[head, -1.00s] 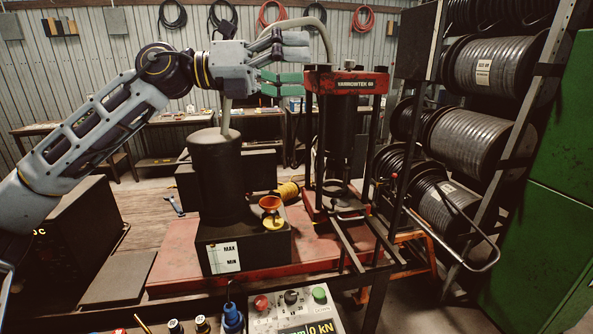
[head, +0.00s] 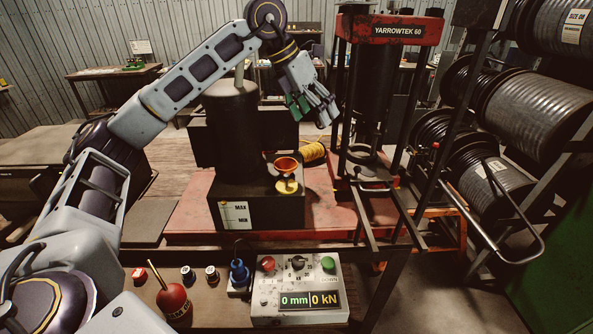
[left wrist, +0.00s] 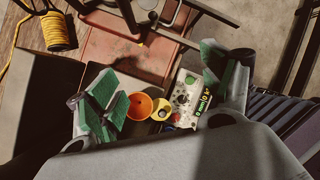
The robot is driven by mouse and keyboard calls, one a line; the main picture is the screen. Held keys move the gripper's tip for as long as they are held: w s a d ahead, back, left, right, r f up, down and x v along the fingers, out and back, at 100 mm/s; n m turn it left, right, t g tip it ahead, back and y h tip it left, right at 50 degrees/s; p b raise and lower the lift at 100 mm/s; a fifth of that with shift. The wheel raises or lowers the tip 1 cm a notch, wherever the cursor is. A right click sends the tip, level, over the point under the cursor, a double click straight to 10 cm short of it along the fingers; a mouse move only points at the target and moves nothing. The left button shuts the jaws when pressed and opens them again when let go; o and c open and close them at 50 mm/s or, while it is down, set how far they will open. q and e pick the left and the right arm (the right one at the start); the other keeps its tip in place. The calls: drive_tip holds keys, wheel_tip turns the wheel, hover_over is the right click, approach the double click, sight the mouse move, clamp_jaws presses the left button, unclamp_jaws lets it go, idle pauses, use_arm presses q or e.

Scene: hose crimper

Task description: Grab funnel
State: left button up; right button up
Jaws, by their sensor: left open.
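An orange funnel (head: 287,167) stands at the yellow filler opening (head: 288,187) on top of the black oil tank (head: 262,210). It also shows in the left wrist view (left wrist: 139,106), between my spread fingers and nearer the left one. My left gripper (head: 315,112) is open and empty, pointing down and right, above the funnel and a little to its right. Its green finger pads (left wrist: 165,92) are wide apart in the left wrist view. It does not touch the funnel. My right gripper is not in view.
The dark motor cylinder (head: 232,125) stands left of the funnel. The red press frame (head: 392,32) rises on the right.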

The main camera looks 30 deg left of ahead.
use_arm(q)
drive_tip(key=s+a+f+n+g+y, duration=0.2)
drive_tip(key=s+a+n+y, duration=0.1)
drive_tip(key=a, duration=0.4)
drive_tip(key=shift+s+f+y, duration=0.15)
drive_tip(key=shift+s+y, duration=0.15)
drive_tip(key=shift+s, duration=0.3)
hover_over(284, 165)
drive_tip(key=s+d, duration=0.1)
drive_tip(key=s, duration=0.1)
drive_tip(key=shift+d+f, duration=0.2)
drive_tip(key=shift+f, duration=4.05)
